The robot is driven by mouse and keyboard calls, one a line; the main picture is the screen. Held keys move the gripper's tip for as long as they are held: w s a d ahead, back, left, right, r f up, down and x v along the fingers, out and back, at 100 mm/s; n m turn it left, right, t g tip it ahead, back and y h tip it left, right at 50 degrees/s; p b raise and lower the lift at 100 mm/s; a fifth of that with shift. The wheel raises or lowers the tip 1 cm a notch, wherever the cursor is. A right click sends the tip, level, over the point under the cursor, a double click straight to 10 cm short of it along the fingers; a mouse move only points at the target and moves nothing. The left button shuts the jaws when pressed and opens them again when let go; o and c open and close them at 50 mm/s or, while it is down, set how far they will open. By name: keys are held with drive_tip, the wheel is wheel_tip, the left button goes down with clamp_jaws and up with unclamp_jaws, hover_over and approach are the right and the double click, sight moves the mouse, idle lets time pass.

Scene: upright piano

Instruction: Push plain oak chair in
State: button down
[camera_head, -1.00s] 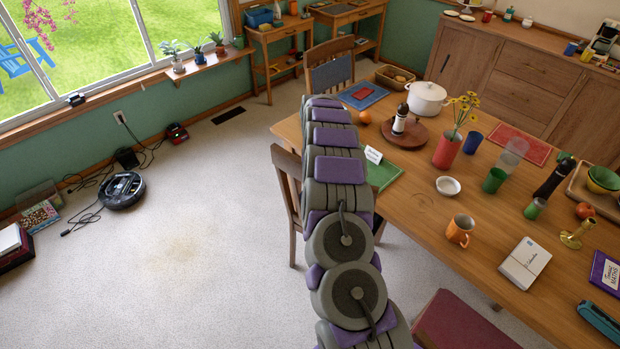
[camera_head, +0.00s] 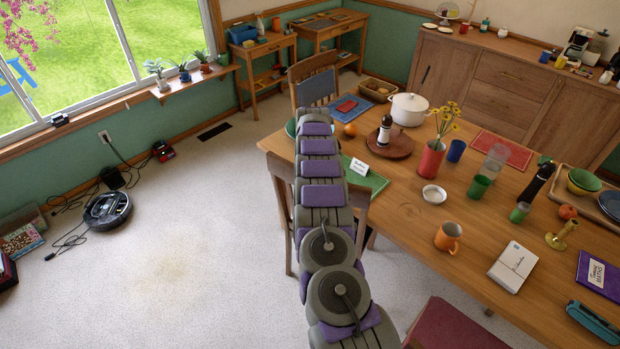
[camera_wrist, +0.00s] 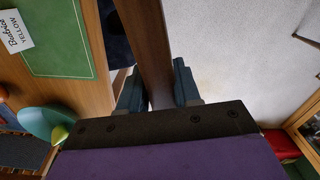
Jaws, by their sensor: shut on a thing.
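The plain wooden chair (camera_head: 281,177) stands at the table's left long side in the head view, its back toward the open floor and partly covered by my arm. Its back is close to the edge of the oak table (camera_head: 405,212); its seat is hidden. In the wrist view my gripper (camera_wrist: 157,82) is shut on a brown wooden bar of the chair back (camera_wrist: 152,45), one dark finger on each side. In the head view the gripper is hidden behind my arm.
A green mat (camera_head: 368,181) with a name card lies by the chair. A red-cushioned chair (camera_head: 455,328) stands at the near side, another chair (camera_head: 315,82) at the far end. Pale carpet is open at left; a robot vacuum (camera_head: 107,210) sits by the wall.

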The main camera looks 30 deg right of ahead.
drive_tip(key=shift+w+r, duration=0.25)
drive_tip(key=shift+w, duration=0.05)
drive_tip(key=c, duration=1.1)
unclamp_jaws()
drive_tip(key=shift+d, duration=0.1)
drive_tip(key=shift+o, duration=1.1)
drive_tip(key=shift+w+d+f, duration=0.1)
drive_tip(key=shift+d+f, duration=0.05)
drive_tip(key=shift+f, duration=0.1)
drive_tip(key=shift+d, duration=0.1)
wheel_tip(320, 180, up, 17)
drive_tip(key=p, duration=0.4)
drive_tip(key=shift+r, duration=0.15)
